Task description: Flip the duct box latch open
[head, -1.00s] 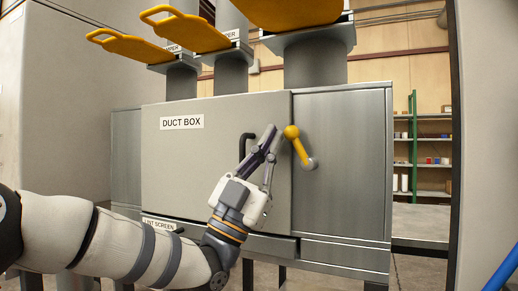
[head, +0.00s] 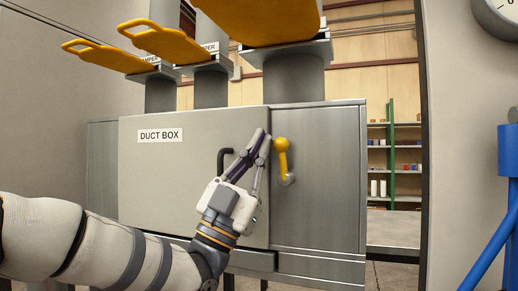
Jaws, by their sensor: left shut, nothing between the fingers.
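The duct box (head: 175,180) is a grey metal cabinet with a "DUCT BOX" label on its door. Its latch (head: 281,160) is a short lever with a yellow knob at the top and a grey pivot below, on the panel just right of the door's edge. The lever stands nearly upright, leaning slightly left. My left gripper (head: 262,137) is shut and empty, with its fingertips just left of the yellow knob, over the door's right edge. I cannot tell whether they touch the knob. My right gripper is not in view.
A dark door handle (head: 223,158) is just left of my left gripper. Yellow damper plates (head: 160,41) jut out above the box. A wall stands to the right, with a blue frame (head: 505,200) in front. Shelves (head: 395,160) are behind.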

